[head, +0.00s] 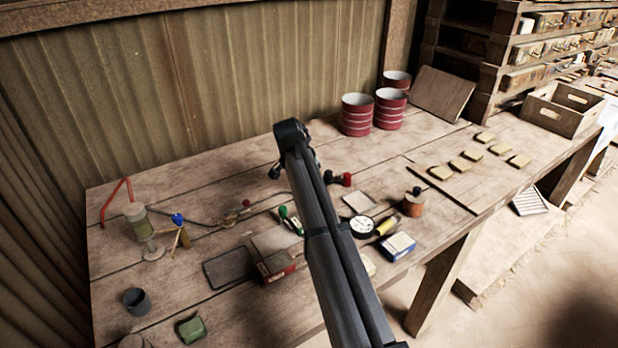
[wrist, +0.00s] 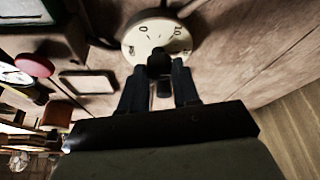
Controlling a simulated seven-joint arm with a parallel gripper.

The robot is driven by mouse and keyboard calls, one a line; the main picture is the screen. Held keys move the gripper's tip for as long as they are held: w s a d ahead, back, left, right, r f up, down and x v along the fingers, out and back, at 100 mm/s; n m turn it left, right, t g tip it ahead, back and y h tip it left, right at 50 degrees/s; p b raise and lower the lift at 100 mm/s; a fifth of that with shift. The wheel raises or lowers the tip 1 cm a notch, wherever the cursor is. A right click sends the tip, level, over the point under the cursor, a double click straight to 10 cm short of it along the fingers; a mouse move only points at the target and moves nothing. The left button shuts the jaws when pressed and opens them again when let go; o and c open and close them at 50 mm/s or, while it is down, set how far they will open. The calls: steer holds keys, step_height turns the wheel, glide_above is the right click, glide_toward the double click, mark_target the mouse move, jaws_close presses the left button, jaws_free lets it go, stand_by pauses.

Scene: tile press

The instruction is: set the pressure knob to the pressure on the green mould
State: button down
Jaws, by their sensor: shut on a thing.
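In the wrist view, a round pale dial (wrist: 138,35) with dark numerals lies on the wooden bench. A black knob (wrist: 158,62) sits over its lower edge. My gripper (wrist: 160,80) has its two dark fingers closed on this knob. Numerals like 0 and 10 show on the dial; its other marks are blurred or hidden. The knob's pointer cannot be made out. In the head view my arm covers the dial and knob. A small green block (head: 191,330), possibly the green mould, lies at the front left of the bench; no pressure can be read on it.
A white gauge (head: 362,227) stands right of my arm, near a blue and white box (head: 397,246). A red-tipped lever (head: 346,179) is close to my arm. Red striped tins (head: 357,115) stand behind. Several tan tiles (head: 473,154) lie at the right.

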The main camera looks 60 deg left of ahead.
stand_by(0.4)
steer(key=c, duration=0.8)
jaws_free()
steer(key=v, duration=1.3)
steer(key=shift+s+r, duration=0.1)
steer(key=shift+r, duration=0.3)
